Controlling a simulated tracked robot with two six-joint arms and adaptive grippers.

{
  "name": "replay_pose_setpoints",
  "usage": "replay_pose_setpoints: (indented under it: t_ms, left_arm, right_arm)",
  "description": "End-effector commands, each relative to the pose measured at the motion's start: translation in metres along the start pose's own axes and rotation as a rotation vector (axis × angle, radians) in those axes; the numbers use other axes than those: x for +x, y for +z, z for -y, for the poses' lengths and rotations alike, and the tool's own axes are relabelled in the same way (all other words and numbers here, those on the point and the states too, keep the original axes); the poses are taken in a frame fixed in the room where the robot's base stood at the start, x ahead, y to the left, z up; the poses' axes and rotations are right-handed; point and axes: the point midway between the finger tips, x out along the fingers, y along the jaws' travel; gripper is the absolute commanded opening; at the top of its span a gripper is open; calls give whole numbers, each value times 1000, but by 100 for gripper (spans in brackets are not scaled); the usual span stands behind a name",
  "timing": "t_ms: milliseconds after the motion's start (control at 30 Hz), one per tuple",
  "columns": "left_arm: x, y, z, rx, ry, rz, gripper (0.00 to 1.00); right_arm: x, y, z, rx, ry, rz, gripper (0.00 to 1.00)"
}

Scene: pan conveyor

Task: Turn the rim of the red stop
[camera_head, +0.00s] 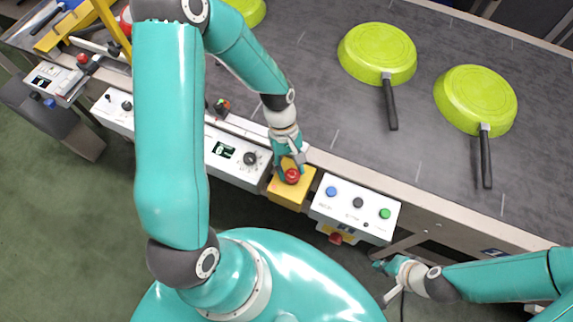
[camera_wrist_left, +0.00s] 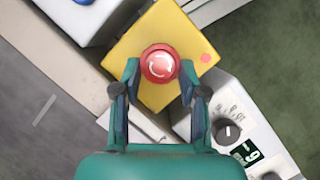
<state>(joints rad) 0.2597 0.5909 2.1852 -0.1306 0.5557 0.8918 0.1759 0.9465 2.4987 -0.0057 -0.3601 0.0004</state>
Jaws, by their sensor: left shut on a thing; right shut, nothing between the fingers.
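The red stop (camera_head: 292,176) is a round red button with white turn arrows, on a yellow box (camera_head: 287,194) at the conveyor's near edge. The left wrist view shows the red stop (camera_wrist_left: 159,64) on the yellow box (camera_wrist_left: 126,48) from close by. My left gripper (camera_head: 291,168) is at the button, and in the left wrist view its fingers (camera_wrist_left: 159,72) stand on either side of the rim, shut on it. My right gripper (camera_head: 381,284) is at the lower right, shut and empty, away from the stop.
A white panel with blue, black and green buttons (camera_head: 355,208) is right of the yellow box. Green pans (camera_head: 377,52) lie upside down on the dark conveyor (camera_head: 310,90).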

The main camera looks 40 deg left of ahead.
Motion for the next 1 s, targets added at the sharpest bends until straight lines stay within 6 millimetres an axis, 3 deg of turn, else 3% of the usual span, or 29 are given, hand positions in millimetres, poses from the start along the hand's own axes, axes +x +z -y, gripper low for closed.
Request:
replay_pose_setpoints:
  t_ms: [267, 1000]
  left_arm:
    - [6, 6, 3, 116, -64, 19, 8]
    - [6, 8, 0, 665, -287, 23, 7]
  right_arm:
    - [9, 0, -3, 1, 0, 0, 0]
    - [38, 0, -14, 1, 0, 0, 0]
